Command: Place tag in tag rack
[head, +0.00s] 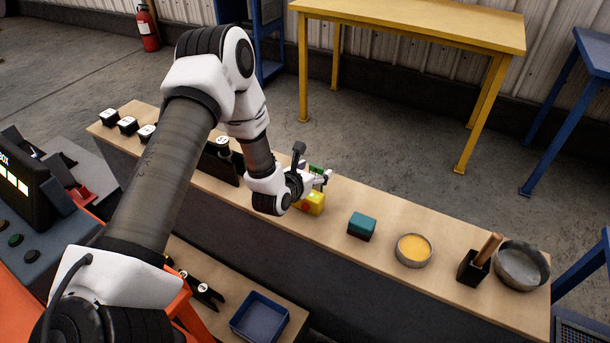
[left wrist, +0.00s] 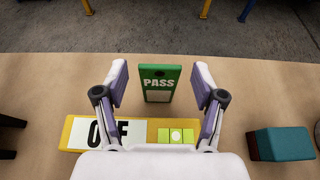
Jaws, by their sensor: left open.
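A green tag (left wrist: 159,83) marked PASS stands upright in the left wrist view; in the head view only a bit of green (head: 316,169) shows behind the fingers. My left gripper (left wrist: 160,78) is open, with one finger on each side of the tag and a gap visible on both sides. A yellow block (left wrist: 138,134) with a white lettered panel and a light green patch lies nearer the wrist camera, partly hidden by the gripper; it also shows in the head view (head: 314,206). I cannot tell which thing is the tag rack. My right gripper is not in view.
A teal block (head: 362,226), a bowl with yellow contents (head: 414,250), a black holder with a wooden handle (head: 474,266) and a grey bowl (head: 522,266) stand to the right on the bench. A black panel (head: 221,166) stands left of the gripper. A blue tray (head: 260,316) sits lower.

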